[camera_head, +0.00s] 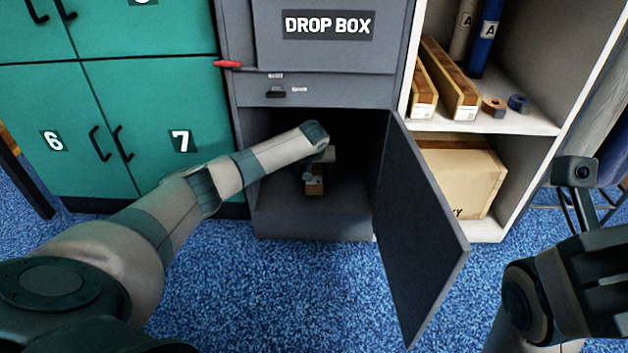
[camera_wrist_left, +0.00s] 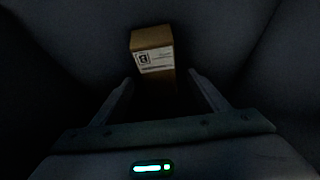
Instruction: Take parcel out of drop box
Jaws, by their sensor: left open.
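The grey drop box (camera_head: 261,190) stands in the middle of the head view with its lower door (camera_head: 420,225) swung open to the right. The parcel, a small brown carton (camera_head: 314,187), is inside on the compartment floor; in the left wrist view the carton (camera_wrist_left: 152,50) shows a white label. My left arm reaches into the compartment. My left gripper (camera_wrist_left: 160,92) is open, its fingers pointing at the parcel with one on either side of its near end. Contact cannot be told in the dark. My right gripper (camera_head: 610,270) is only partly in view at the right edge, its fingertips unclear.
Green lockers (camera_head: 60,110) stand to the left. A white shelf unit (camera_head: 530,122) to the right holds long cartons, tubes, tape rolls and a large box (camera_head: 465,180). The open door juts over the blue carpet (camera_head: 290,290), which is otherwise clear in front.

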